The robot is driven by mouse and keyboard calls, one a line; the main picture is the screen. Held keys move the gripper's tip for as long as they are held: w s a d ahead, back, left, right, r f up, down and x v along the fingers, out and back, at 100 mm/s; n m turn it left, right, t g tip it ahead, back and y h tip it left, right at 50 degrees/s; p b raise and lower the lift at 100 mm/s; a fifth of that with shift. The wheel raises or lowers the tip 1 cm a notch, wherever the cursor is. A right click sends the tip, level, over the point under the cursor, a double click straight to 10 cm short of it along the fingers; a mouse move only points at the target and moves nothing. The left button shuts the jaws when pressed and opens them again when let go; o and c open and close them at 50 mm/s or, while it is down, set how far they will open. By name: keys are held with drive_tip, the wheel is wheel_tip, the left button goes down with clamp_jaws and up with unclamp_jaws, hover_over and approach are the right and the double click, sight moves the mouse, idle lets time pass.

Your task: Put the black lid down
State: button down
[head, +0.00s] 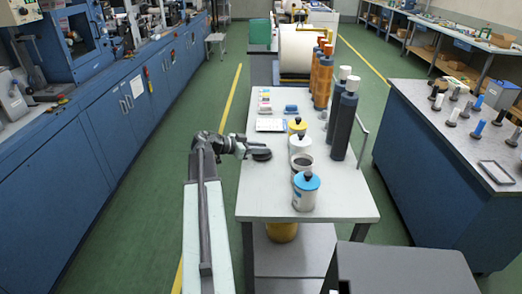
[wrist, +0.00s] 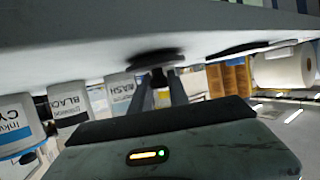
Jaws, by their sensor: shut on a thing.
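The black lid (head: 262,155) is a dark round disc low over the left part of the grey table (head: 254,205). My gripper (head: 246,150) comes from the left and is shut on it. In the wrist view, which is turned over, the fingers (wrist: 160,88) hold the lid (wrist: 156,57) by its knob, close against the table surface with a dark shadow beside it. I cannot tell whether it touches. A jar without a lid (head: 302,169), dark inside, stands to the right; the wrist view shows its label reading BLACK (wrist: 68,105).
A blue-lidded jar (head: 305,195), a white-lidded jar (head: 299,148) and a yellow-lidded jar (head: 297,127) stand in line with the open jar. Tall dark bottles (head: 345,120) stand behind them to the right. A white tray (head: 270,125) lies beyond the lid. The table's front left is clear.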

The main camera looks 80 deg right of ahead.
drive_tip(key=c, duration=1.3)
unclamp_jaws()
drive_tip(key=shift+o, duration=0.2)
drive_tip(key=shift+w+a+r+p, duration=0.1)
drive_tip(key=shift+w+r+p, duration=0.15)
drive_tip(key=shift+p, duration=0.2)
drive_tip(key=p+v, duration=0.4)
drive_tip(key=v, duration=0.7)
drive_tip(key=shift+a, duration=0.2)
drive_tip(key=shift+w, duration=0.15)
